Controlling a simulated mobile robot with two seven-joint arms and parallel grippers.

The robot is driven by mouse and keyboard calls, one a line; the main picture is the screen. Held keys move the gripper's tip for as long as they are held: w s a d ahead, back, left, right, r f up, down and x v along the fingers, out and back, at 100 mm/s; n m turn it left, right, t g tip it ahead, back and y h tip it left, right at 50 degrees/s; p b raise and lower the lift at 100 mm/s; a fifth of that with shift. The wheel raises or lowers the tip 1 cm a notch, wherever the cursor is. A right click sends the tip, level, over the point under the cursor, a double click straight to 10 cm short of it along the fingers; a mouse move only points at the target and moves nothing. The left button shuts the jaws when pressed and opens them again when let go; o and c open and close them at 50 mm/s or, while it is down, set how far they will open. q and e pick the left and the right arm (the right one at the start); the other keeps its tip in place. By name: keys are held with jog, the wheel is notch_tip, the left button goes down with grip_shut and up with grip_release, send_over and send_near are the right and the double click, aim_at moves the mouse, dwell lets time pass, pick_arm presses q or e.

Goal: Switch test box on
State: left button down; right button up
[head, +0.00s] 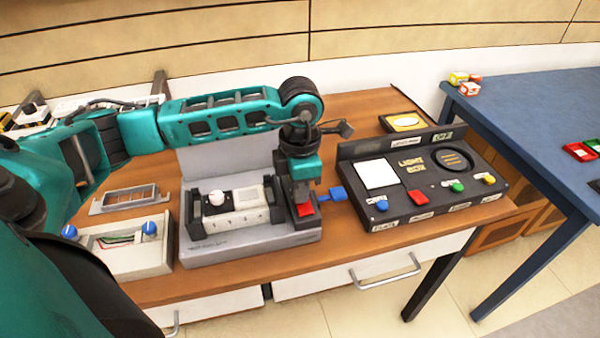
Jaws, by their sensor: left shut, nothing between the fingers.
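The test box (260,240) is a grey unit with an upright back panel, standing on the wooden table. Its middle holds a black and white module with a white round knob or bulb (217,196). A red switch (305,210) shows at its right end. My left gripper (303,197) points down over that right end, shut and empty. Its tips are at or just above the red switch; I cannot tell if they touch. The gripper hides part of the switch's surroundings. My right gripper is not in view.
A blue piece (338,193) sticks out right of the gripper. A black light box (420,200) with coloured buttons stands to the right. A pale box with blue knobs (125,245) and a grey frame (125,198) lie left. A blue table (530,110) adjoins at right.

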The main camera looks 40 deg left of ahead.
pick_arm(q)
jog(key=shift+f, duration=0.2)
jog(key=shift+f+b, duration=0.25)
jog(key=shift+b, duration=0.05)
jog(key=shift+s+d, duration=0.1)
dwell(0.3)
jog(key=shift+s+d+r+p, duration=0.3)
jog(key=shift+s+d+p, duration=0.1)
jog(key=shift+d, duration=0.1)
